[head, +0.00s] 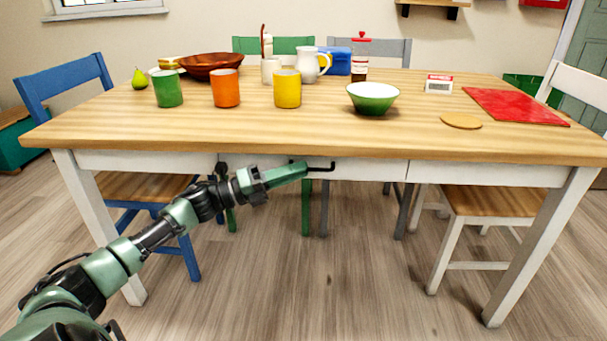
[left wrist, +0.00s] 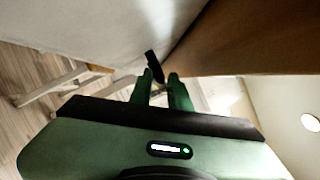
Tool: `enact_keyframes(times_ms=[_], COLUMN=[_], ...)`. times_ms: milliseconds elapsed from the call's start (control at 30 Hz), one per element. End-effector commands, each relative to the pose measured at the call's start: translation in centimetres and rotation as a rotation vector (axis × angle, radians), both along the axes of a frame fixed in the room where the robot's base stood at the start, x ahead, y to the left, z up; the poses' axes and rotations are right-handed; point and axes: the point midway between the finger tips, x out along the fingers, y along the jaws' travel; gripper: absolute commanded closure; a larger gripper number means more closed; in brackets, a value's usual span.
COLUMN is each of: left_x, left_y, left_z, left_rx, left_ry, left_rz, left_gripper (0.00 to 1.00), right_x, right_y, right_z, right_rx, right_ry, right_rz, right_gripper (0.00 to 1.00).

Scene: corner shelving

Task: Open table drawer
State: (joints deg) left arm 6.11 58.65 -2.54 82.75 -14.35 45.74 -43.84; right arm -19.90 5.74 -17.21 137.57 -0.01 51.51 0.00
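The wooden table (head: 420,138) has a white drawer front (head: 370,170) in the middle of its apron, flush with the panels beside it. A black bar handle (head: 322,168) is on the drawer front. My left gripper (head: 305,169) reaches in from the left, with its fingertips at the handle. In the left wrist view, its two green fingers (left wrist: 161,82) are close together, with the dark handle (left wrist: 152,62) between their tips. They appear shut on it, though part of the contact is hidden. My right gripper is not in view.
A green mug (head: 168,88), orange mug (head: 226,88), yellow mug (head: 287,89) and green bowl (head: 373,98) stand on the tabletop. A blue chair (head: 62,85) is at the left and a white chair (head: 580,88) at the right. The floor before the drawer is clear.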

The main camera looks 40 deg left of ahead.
Motion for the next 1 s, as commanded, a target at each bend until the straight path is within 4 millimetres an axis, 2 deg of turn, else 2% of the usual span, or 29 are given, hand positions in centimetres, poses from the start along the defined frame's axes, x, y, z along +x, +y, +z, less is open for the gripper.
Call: enact_keyframes(times_ms=[200, 467, 500, 533, 1000], left_x=[1.17, 1.24, 1.24, 1.24, 1.23], left_y=[-0.94, -0.98, -0.98, -0.98, -0.95], left_z=[0.34, 0.33, 0.33, 0.33, 0.35], left_rx=[-0.002, -0.002, -0.002, -0.002, -0.001], left_ry=[0.0, 0.001, 0.001, 0.001, 0.001], left_rz=[0.0, 0.002, 0.002, 0.002, 0.002], left_gripper=[0.82, 0.82, 0.93, 1.0, 1.0], right_x=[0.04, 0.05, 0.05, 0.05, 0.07], right_y=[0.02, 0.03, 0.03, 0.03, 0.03], right_z=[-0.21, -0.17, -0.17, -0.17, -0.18], right_rx=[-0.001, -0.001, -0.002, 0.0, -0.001], right_ry=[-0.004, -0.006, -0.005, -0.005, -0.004], right_rz=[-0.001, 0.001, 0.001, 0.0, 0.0], right_gripper=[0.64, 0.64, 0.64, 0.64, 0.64])
